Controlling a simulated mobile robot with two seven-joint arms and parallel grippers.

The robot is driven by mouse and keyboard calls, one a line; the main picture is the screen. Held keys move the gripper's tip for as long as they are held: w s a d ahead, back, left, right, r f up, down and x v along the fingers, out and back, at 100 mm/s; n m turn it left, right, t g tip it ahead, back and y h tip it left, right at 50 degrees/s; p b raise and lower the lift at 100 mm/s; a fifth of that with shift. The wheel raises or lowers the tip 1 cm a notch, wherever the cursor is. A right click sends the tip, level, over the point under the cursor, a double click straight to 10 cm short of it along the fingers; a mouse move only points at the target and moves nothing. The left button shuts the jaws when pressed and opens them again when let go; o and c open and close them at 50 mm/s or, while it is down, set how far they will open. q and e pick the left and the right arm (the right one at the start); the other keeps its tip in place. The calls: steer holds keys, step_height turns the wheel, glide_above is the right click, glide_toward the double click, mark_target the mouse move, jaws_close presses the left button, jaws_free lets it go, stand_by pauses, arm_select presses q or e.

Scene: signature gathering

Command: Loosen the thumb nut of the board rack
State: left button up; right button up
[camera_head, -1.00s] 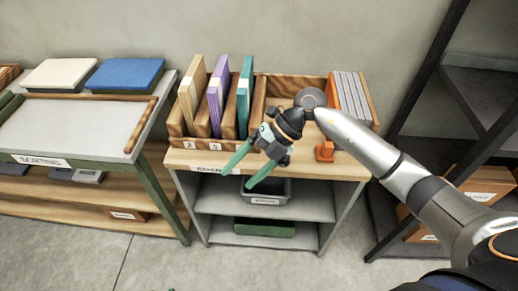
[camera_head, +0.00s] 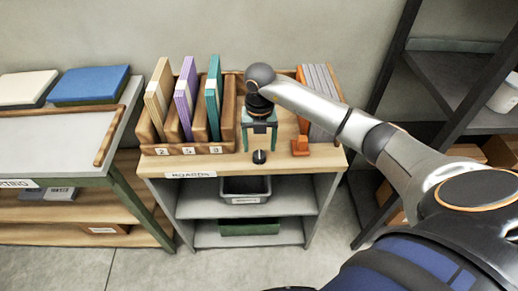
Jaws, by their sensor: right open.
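The wooden board rack (camera_head: 188,149) stands on the shelf unit's top. It holds a tan board (camera_head: 158,98), a purple board (camera_head: 186,95) and a teal board (camera_head: 213,92) in slots labelled 2, 5 and 3. A small dark round knob (camera_head: 259,157), which looks like the thumb nut, sits near the top's front edge, right of the labelled slots. My right gripper (camera_head: 260,148) points down with its green fingers apart, just behind and above the knob in the picture. I cannot tell whether they touch it. My left gripper is out of view.
An orange block (camera_head: 300,146) stands right of the knob, in front of grey upright boards (camera_head: 322,98). A sorting table (camera_head: 60,140) with cream and blue stacks is at left. A dark metal shelf (camera_head: 450,85) is at right. A grey bin (camera_head: 246,191) sits below.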

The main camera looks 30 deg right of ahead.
mark_target(259, 157)
steer(key=shift+f, duration=1.5)
steer(key=shift+c, duration=0.2)
jaws_close()
